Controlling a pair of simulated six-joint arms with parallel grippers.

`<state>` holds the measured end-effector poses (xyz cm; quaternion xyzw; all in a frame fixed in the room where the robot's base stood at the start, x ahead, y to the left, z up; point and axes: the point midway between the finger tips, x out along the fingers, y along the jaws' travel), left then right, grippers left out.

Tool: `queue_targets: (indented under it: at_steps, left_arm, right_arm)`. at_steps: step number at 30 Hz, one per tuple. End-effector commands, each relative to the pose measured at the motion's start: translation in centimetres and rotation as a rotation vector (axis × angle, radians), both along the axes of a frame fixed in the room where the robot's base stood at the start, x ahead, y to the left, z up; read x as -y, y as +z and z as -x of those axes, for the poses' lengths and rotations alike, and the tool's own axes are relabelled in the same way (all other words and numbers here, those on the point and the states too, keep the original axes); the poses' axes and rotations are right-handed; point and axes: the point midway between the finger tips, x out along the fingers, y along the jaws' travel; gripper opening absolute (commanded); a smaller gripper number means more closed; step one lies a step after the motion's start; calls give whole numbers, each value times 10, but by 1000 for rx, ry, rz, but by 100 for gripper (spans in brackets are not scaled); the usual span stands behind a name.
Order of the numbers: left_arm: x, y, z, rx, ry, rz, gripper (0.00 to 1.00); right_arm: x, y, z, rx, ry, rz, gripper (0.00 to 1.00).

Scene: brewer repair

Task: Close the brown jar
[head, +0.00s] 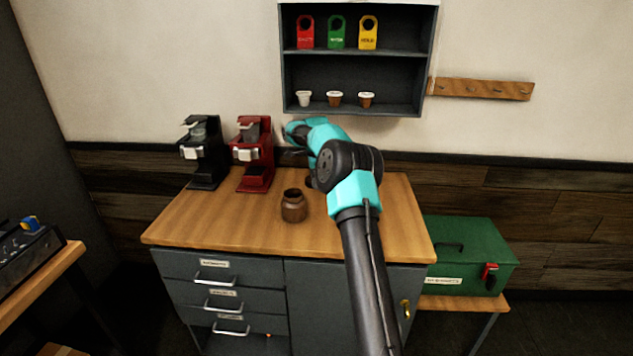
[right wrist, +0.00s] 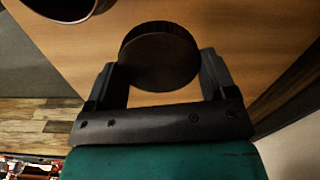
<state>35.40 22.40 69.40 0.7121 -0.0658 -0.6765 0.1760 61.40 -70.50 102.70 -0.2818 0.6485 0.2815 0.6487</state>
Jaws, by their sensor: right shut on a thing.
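The brown jar (head: 294,206) stands upright on the wooden counter in the head view, its mouth open and dark. Part of it shows at the top left of the right wrist view (right wrist: 65,8). My right gripper (right wrist: 162,70) is shut on a dark round lid (right wrist: 158,55), with one finger on each side. The lid is apart from the jar, off to its side. In the head view my right arm hides most of the gripper and the lid, just behind and right of the jar. My left gripper is not in view.
A black brewer (head: 204,152) and a red brewer (head: 254,154) stand at the back left of the counter (head: 225,228). A dark wall shelf (head: 358,57) hangs above. A green toolbox (head: 468,256) is at the right. The counter left and front of the jar is clear.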

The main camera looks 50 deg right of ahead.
Motion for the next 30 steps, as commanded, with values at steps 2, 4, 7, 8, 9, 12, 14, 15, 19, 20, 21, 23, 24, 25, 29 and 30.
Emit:
queue_targets:
  at_steps: [2, 4, 7, 8, 9, 12, 14, 15, 19, 20, 21, 23, 24, 25, 29, 30]
  left_arm:
    - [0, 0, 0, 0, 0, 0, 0]
    - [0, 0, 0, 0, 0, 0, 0]
    - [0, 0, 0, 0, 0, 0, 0]
    - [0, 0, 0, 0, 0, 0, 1]
    - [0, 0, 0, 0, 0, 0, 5]
    - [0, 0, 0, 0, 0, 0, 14]
    - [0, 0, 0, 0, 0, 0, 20]
    - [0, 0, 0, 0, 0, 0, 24]
    - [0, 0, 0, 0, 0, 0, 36]
    - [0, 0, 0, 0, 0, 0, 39]
    - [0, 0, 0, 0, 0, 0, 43]
    - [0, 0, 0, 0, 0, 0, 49]
    - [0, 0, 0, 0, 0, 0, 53]
    - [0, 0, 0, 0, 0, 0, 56]
    - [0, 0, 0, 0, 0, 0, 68]
    - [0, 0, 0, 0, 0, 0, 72]
  right_arm:
    - [0, 0, 0, 0, 0, 0, 55]
    - [0, 0, 0, 0, 0, 0, 55]
    - [0, 0, 0, 0, 0, 0, 55]
    - [0, -1, 0, 0, 0, 0, 55]
    - [0, -1, 0, 0, 0, 0, 55]
    - [0, -1, 0, 0, 0, 0, 55]
    - [0, -1, 0, 0, 0, 0, 55]
    - [0, -1, 0, 0, 0, 0, 55]
    - [0, -1, 0, 0, 0, 0, 55]
    - [0, -1, 0, 0, 0, 0, 55]
    - [0, -1, 0, 0, 0, 0, 55]
    - [0, -1, 0, 0, 0, 0, 55]
    - [0, -1, 0, 0, 0, 0, 55]
    - [0, -1, 0, 0, 0, 0, 55]
    - [0, -1, 0, 0, 0, 0, 55]
    - [0, -1, 0, 0, 0, 0, 55]
